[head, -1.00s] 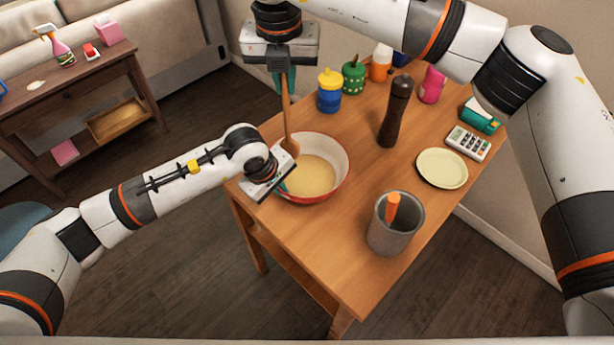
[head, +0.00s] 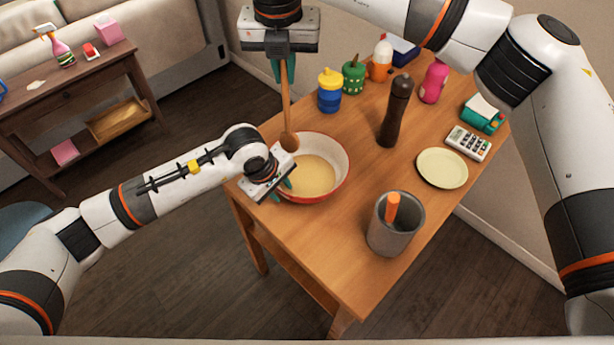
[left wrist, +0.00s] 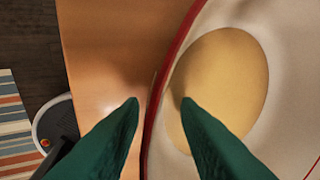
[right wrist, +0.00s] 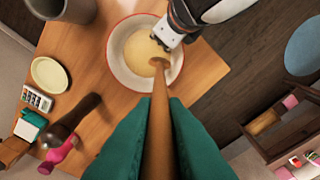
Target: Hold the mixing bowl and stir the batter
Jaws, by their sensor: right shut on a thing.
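The white mixing bowl with a red outside (head: 343,178) stands on the table's left side with pale yellow batter (head: 312,175) inside. My left gripper (head: 280,186) is at the bowl's near-left rim. In the left wrist view its green fingers (left wrist: 160,102) are apart, one on each side of the red rim (left wrist: 165,95). My right gripper (head: 283,72) is shut on the handle of a wooden spoon (head: 287,112). The spoon hangs head down, above the bowl's far-left edge. The right wrist view shows the spoon's head (right wrist: 159,62) in front of the bowl.
A grey canister (head: 395,235) with an orange-handled item stands at the near right. A pale plate (head: 442,168), a calculator (head: 467,142) and a dark pepper mill (head: 396,112) are to the right of the bowl. Several bottles line the back. The table's front-middle is bare.

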